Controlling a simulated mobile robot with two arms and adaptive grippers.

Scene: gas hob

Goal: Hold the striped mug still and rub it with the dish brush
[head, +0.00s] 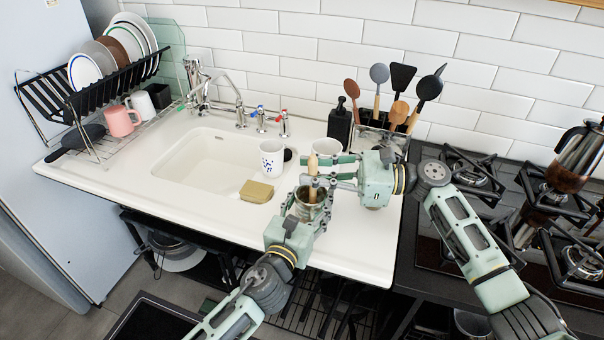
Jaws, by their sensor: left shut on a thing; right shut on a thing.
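My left gripper (309,197) is shut around a mug (310,211) and holds it over the counter at the sink's right. The mug is mostly hidden by the fingers, and its stripes are hard to make out at this size. My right gripper (314,172) comes in from the right, just above the mug, and is shut on the dish brush (313,164).
A spotted white mug (271,160) and a yellowish sponge (257,192) stand by the sink (207,160). Another white mug (341,128), a soap bottle (340,121) and a utensil holder (383,137) are behind my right gripper. A dish rack (78,99) is left, the gas hob (500,200) right.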

